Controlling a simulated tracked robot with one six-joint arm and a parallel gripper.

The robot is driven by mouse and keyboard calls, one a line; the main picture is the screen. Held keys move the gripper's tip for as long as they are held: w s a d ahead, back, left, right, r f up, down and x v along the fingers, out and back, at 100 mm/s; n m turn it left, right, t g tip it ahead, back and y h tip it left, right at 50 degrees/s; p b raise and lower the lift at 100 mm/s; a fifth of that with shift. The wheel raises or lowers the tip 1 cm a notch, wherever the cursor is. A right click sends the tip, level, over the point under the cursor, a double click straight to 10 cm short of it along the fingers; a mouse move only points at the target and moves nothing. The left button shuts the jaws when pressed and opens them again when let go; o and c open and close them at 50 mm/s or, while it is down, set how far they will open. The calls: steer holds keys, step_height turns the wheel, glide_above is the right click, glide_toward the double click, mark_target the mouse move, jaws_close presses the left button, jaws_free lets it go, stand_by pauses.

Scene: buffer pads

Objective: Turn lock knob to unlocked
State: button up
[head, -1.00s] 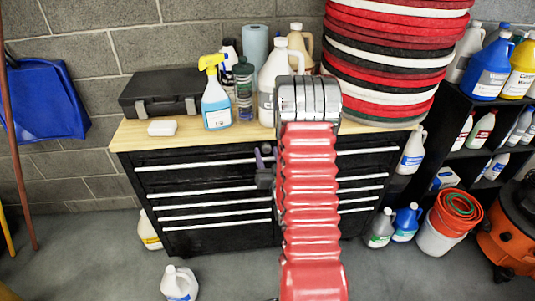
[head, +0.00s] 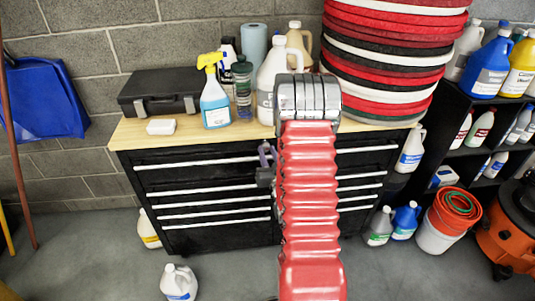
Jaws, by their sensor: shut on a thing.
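The black tool cabinet (head: 215,232) stands against the wall, with a light wooden top and silver drawer handles. My gripper (head: 265,165) is at the cabinet's upper front, near the middle, mostly hidden behind my red-sleeved arm. Only a small dark and purplish part of it shows at the arm's left edge. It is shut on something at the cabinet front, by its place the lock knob. The knob itself is hidden, so its angle cannot be seen.
The top holds a black case (head: 160,92), a spray bottle (head: 214,102), jugs and a tall stack of round pads (head: 390,60). A white jug (head: 179,283) stands on the floor at front left. An orange vacuum (head: 508,235) is at right.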

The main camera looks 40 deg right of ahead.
steer(key=n, duration=0.4)
steer(key=shift+a+r, duration=0.1)
steer(key=n+g, duration=0.1)
steer(key=n, duration=0.3)
steer(key=shift+w+a, duration=0.1)
steer(key=shift+w+a+n+g+h, duration=0.15)
steer(key=shift+n+g+h, duration=0.1)
steer(key=shift+n, duration=1.9)
steer(key=shift+s+a+n+g+h, duration=0.15)
steer(key=shift+n+g, duration=0.1)
steer(key=shift+n, duration=1.9)
steer(key=shift+w, duration=0.1)
steer(key=o, duration=0.7)
steer(key=shift+c, duration=0.2)
steer(key=o, duration=0.4)
steer(key=shift+d, duration=0.15)
